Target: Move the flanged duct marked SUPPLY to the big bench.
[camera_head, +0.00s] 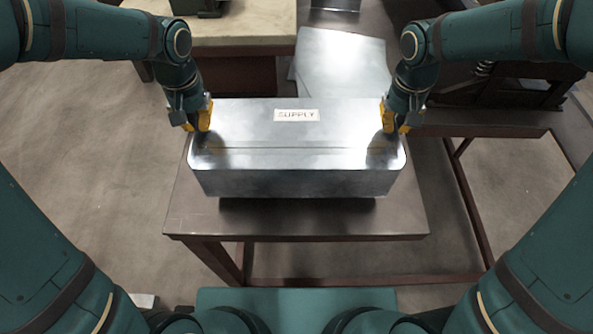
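The metal duct (295,145) is a wide silvery box with a white label reading SUPPLY (297,115) on its upper face. It is at the small dark table (400,215), with a dark shadow under its front edge; I cannot tell whether it rests on the top or hangs just above it. My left gripper (198,116) has its yellow fingers at the duct's left end. My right gripper (397,117) has its yellow fingers at the right end. Both seem to straddle the end edges, but whether they are closed on them is unclear.
A bench with a pale top (240,25) stands at the back left; I cannot tell if it is the big bench. Bare sheet metal (340,65) lies behind the duct. Dark machinery (500,85) stands at the right. The floor at left (90,140) is clear.

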